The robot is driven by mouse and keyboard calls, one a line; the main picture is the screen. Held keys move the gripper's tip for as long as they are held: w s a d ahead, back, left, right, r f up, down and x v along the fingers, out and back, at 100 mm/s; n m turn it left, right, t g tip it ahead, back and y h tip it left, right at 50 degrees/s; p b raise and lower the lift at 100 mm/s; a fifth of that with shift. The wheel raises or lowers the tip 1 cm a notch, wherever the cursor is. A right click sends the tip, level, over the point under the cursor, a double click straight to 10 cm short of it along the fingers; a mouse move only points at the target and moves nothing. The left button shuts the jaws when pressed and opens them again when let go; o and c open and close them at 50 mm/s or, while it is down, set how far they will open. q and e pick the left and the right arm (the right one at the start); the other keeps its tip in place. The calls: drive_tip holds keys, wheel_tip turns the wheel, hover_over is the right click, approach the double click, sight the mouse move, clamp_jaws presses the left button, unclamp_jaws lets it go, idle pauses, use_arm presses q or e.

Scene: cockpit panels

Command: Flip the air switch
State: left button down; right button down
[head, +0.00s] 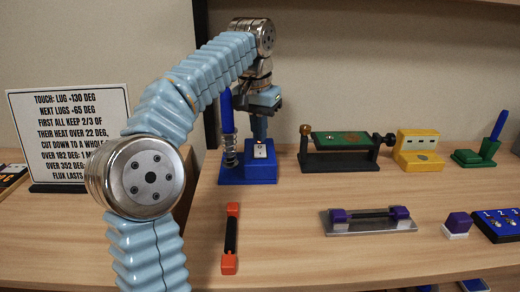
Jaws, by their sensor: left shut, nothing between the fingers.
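A blue box (262,174) stands on the shelf behind my left arm, with a small white switch plate (260,153) on its front. I take this plate to be the air switch; which way its lever lies is too small to tell. My left gripper (259,136) points down, shut and empty, with its tips just above the white plate. I cannot tell whether they touch it. A blue upright handle (227,110) with a coil spring stands on the left part of the same blue base. My right gripper is not in view.
A printed sign (65,130) stands at left. A green board in a holder (340,139), a yellow block (418,150) and a green base with a blue stick (477,156) stand to the right. An orange-ended bar (231,238) and a purple-ended handle (370,217) lie in front.

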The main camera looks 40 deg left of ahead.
sight(260, 147)
use_arm(q)
drive_tip(key=shift+f+b, duration=0.7)
drive_tip(key=shift+f, duration=0.2)
idle(0.8)
wheel_tip(260, 147, up, 3)
drive_tip(key=p, duration=0.3)
drive_tip(key=shift+r, duration=2.05)
